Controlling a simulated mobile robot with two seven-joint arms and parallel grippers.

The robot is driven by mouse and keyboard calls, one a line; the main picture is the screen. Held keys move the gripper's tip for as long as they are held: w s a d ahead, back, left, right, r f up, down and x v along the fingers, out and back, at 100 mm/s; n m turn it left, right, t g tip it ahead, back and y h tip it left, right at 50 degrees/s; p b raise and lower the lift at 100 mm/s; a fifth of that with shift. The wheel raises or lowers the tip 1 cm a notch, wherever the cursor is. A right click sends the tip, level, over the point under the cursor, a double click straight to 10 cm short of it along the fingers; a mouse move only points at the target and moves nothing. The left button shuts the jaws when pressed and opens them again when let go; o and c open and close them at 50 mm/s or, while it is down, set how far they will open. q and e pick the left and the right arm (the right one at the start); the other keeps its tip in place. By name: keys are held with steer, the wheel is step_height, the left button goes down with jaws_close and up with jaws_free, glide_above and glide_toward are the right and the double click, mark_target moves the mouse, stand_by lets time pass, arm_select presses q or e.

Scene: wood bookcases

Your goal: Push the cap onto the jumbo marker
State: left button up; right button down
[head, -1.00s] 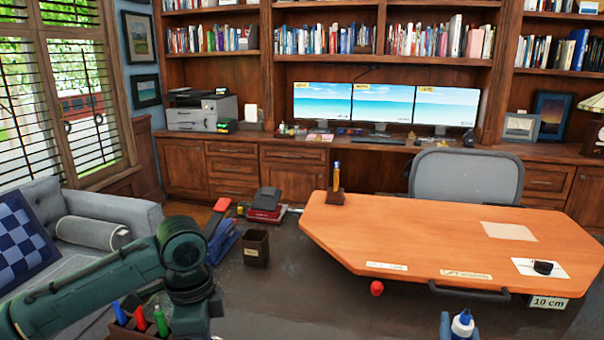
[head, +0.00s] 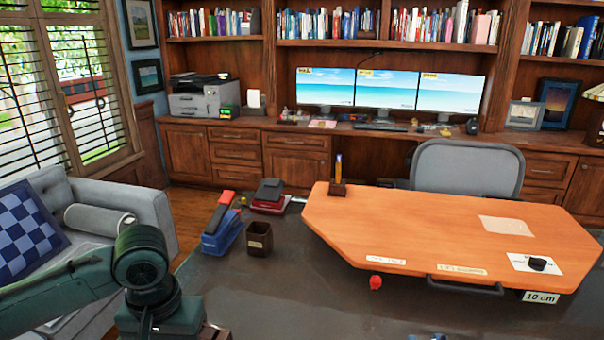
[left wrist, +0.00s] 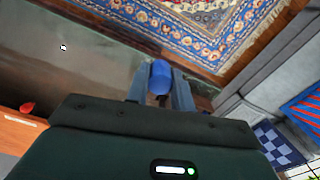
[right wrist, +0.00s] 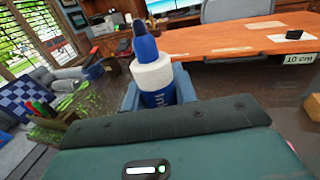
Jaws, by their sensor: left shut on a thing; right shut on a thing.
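The jumbo marker (right wrist: 154,76) has a blue body, a wide white collar and a blue tip pointing up in the right wrist view. My right gripper (right wrist: 158,97) is shut around its lower body, which is partly hidden. In the head view only a sliver of my right gripper (head: 428,337) shows at the bottom edge. The blue cap (left wrist: 160,76) is between the fingers of my left gripper (left wrist: 160,88), which is shut on it. The left gripper is out of the head view. Cap and marker appear in separate wrist views, so their distance cannot be told.
An orange desk board (head: 440,225) with a black handle overhangs the dark tabletop (head: 290,300). A red knob (head: 375,283) sits by its front edge. A pen holder (right wrist: 50,128) shows in the right wrist view.

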stand_by(0.4)
steer(key=w+a+n+g+y, duration=0.2)
steer(key=a+n+g+y, duration=0.2)
steer(key=a+n+y, duration=0.4)
steer(key=a+r+y, duration=0.1)
steer(key=a+y, duration=0.2)
steer(key=a, duration=0.3)
steer(key=shift+w+a+y, duration=0.15)
steer(key=shift+w+y, duration=0.05)
steer(key=shift+y, duration=0.1)
arm_select(q)
steer(key=d+r, duration=0.7)
steer(key=d, duration=0.6)
steer(key=w+d+r, duration=0.1)
steer(key=d+r, duration=0.7)
steer(key=d, duration=0.4)
steer(key=shift+d+n, duration=0.4)
steer(key=shift+f, duration=1.95)
